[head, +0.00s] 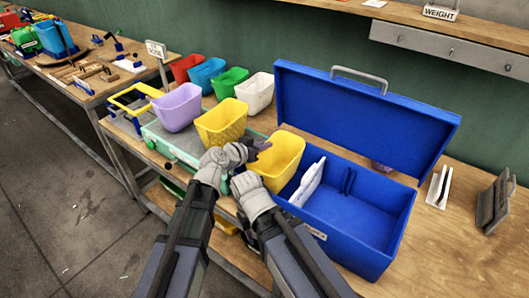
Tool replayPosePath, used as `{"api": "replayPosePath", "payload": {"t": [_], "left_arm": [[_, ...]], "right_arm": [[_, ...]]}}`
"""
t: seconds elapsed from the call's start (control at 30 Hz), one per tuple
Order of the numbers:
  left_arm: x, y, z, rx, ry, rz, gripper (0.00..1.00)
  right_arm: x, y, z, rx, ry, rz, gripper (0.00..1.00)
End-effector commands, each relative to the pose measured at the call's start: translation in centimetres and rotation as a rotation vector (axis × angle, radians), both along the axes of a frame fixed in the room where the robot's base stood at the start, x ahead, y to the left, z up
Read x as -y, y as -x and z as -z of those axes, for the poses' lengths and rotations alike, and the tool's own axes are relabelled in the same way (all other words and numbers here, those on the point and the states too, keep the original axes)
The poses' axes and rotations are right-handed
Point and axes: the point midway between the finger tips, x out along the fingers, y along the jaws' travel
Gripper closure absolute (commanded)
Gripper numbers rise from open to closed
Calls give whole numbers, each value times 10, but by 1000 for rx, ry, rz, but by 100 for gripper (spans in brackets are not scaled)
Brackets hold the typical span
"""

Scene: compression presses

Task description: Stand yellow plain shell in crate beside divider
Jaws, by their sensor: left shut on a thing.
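The yellow plain shell (282,163) is in the middle of the head view, upright, just left of the blue crate (385,232). My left gripper (259,146) is shut on the shell's left rim. My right gripper (250,184) is at the shell's near left side; its fingertips are hidden, so I cannot tell its opening. The crate is open, with its blue lid raised behind it. A white divider (308,184) stands inside near its left wall, and the right part of the crate floor looks empty.
A patterned yellow shell (218,124) and a lilac shell (177,108) stand on the green-edged press (178,148). Red, blue, green and white shells (254,93) stand behind. A grey holder (494,204) stands at the right.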

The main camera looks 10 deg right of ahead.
Motion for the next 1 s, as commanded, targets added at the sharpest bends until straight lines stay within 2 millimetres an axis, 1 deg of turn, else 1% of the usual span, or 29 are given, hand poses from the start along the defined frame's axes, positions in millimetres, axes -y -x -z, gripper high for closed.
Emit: {"api": "replayPosePath", "payload": {"t": [0.03,0.27,0.5,0.53,0.77,1.0], "left_arm": [[0,0,7,0,0,0,100],[0,0,4,0,0,0,100],[0,0,11,0,0,0,100],[0,0,10,0,0,0,91],[0,0,9,0,0,0,65],[0,0,9,0,0,0,64]], "right_arm": [[0,0,7,0,0,0,52],[0,0,5,0,0,0,52],[0,0,11,0,0,0,52],[0,0,10,0,0,0,52],[0,0,9,0,0,0,52],[0,0,9,0,0,0,52]]}}
